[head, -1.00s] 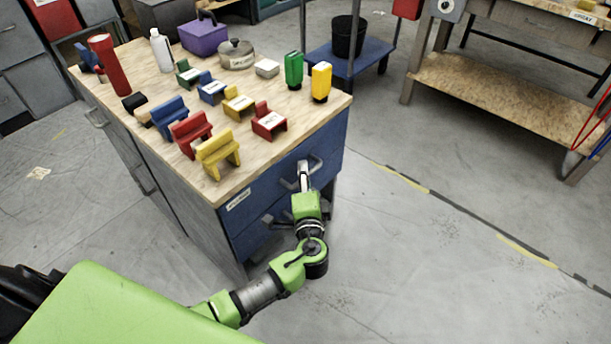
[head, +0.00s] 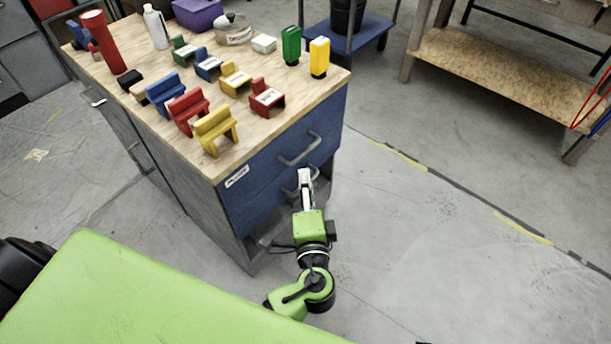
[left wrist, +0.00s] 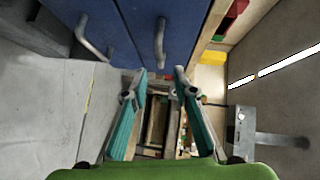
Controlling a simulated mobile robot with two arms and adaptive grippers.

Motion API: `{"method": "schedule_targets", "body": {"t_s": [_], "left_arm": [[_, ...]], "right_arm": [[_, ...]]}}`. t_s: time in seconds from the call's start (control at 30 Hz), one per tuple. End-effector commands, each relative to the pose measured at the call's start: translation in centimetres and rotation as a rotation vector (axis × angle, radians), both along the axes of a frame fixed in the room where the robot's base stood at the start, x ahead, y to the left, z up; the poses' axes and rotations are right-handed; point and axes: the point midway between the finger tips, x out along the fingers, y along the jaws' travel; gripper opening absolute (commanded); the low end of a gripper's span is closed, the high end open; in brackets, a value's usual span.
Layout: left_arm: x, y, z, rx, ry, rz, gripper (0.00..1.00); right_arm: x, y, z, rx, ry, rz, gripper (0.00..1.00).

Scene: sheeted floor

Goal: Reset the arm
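My left gripper (head: 305,175) is in front of the blue drawers of the wood-topped cabinet (head: 222,190). In the left wrist view its two teal-lined fingers (left wrist: 159,75) stand apart with nothing between them. The upper drawer handle (head: 300,149) shows clear of the gripper. The lower handle (head: 290,184) is partly hidden behind the fingers in the head view. In the left wrist view two handles show beyond the fingertips, one straight ahead (left wrist: 160,42) and one to the left (left wrist: 88,38); neither is between the fingers. My right gripper is not in view.
The cabinet top holds several toy-like blocks, a red flashlight (head: 103,42), a white bottle (head: 156,27), a purple basket (head: 197,13), and green (head: 291,45) and yellow (head: 319,57) containers. A workbench (head: 500,92) stands at upper right. Floor right of the cabinet is clear.

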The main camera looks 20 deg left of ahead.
Motion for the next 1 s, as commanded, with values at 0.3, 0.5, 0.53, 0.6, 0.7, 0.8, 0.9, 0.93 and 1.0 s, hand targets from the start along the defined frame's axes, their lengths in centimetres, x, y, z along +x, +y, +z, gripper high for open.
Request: {"method": "schedule_targets", "body": {"t_s": [0.3, 0.5, 0.53, 0.6, 0.7, 0.8, 0.9, 0.93, 1.0], "left_arm": [[0.0, 0.0, 0.0, 0.001, 0.000, 0.000, 0.26], [0.0, 0.0, 0.0, 0.000, 0.001, 0.000, 0.26], [0.0, 0.0, -0.2, 0.000, 0.007, -0.001, 0.26], [0.0, 0.0, -1.2, -0.004, 0.039, -0.009, 0.26], [-0.3, 0.3, -5.0, -0.030, 0.150, -0.029, 0.26], [-2.0, 0.9, -11.1, -0.095, 0.322, -0.047, 0.26], [-5.7, 2.0, -17.8, -0.201, 0.508, -0.043, 0.26], [-7.1, 2.3, -19.6, -0.240, 0.559, -0.035, 0.26], [-10.8, 3.0, -23.5, -0.338, 0.670, -0.009, 0.26]], "right_arm": [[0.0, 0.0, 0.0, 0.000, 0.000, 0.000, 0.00], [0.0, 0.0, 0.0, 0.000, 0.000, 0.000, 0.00], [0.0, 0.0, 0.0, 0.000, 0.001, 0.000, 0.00], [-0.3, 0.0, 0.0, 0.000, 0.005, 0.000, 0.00], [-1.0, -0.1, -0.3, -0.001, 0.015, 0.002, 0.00], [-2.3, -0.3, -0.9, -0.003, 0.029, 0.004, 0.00], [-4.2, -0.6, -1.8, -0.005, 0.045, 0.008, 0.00], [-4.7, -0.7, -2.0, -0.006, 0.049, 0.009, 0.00], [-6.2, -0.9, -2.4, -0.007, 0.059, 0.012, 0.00]]}}
